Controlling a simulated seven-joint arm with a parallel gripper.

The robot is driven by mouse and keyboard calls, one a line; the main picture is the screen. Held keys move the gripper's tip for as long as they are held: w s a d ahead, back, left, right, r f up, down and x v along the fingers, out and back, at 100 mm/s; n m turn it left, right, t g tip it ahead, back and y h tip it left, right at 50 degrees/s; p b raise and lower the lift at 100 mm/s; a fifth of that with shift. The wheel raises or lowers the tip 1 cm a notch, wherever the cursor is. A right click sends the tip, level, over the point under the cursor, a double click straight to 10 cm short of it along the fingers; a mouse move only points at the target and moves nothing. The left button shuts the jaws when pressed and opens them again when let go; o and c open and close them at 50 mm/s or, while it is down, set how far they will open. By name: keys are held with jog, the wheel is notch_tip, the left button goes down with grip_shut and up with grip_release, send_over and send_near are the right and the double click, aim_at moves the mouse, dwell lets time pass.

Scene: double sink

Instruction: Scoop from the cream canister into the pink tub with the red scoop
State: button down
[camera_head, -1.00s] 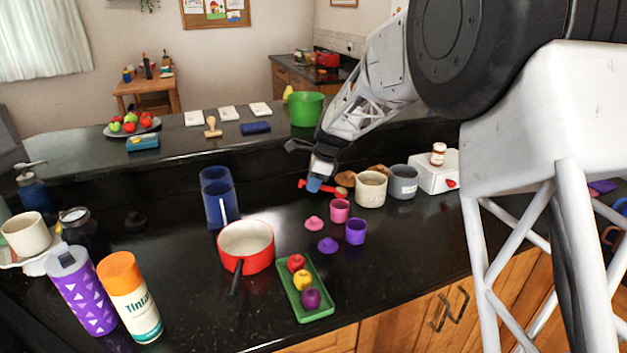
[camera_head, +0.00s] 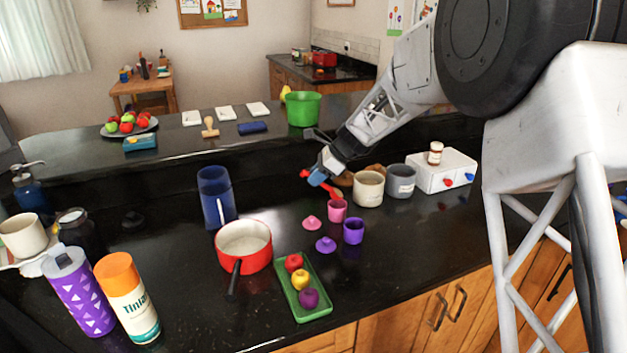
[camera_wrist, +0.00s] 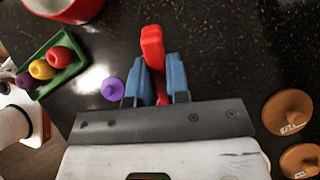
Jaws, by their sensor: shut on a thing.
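My gripper (camera_head: 318,178) is shut on the red scoop (camera_head: 305,174), above the counter, left of the cream canister (camera_head: 368,190). In the wrist view the red scoop (camera_wrist: 153,50) stands between the blue fingertips (camera_wrist: 156,82); its far end is hard to make out. The cream canister is open on top; its contents are too small to tell. The pink tub (camera_head: 338,213) stands in front of my gripper, open and upright, with a pink lid (camera_head: 312,223) lying to its left. Neither the canister nor the pink tub shows in the wrist view.
A grey canister (camera_head: 401,182) stands right of the cream one. A purple tub (camera_head: 354,232) and purple lid (camera_head: 326,245) lie in front. Brown lids (camera_wrist: 288,112) lie nearby. A red pot (camera_head: 244,258), green tray (camera_head: 300,308) and blue pitcher (camera_head: 214,185) stand left.

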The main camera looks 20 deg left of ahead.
aim_at(325, 183)
jog(key=shift+w+d+r+g+y, duration=0.15)
jog(key=shift+d+r+y, duration=0.15)
jog(key=shift+y, duration=0.25)
jog(key=shift+w+d+r+g+y, duration=0.15)
jog(key=shift+r+y, duration=0.15)
jog(key=shift+y, duration=0.25)
jog(key=shift+w+d+r+g+y, duration=0.1)
jog(key=shift+d+r+g+y, duration=0.2)
jog(key=shift+y, duration=0.25)
jog(key=shift+w+d+r+g+y, duration=0.1)
jog(key=shift+d+r+g+y, duration=0.1)
jog(key=shift+d+y, duration=0.25)
jog(key=shift+a, duration=0.1)
jog(key=shift+r, duration=1.95)
jog(key=shift+w, duration=0.1)
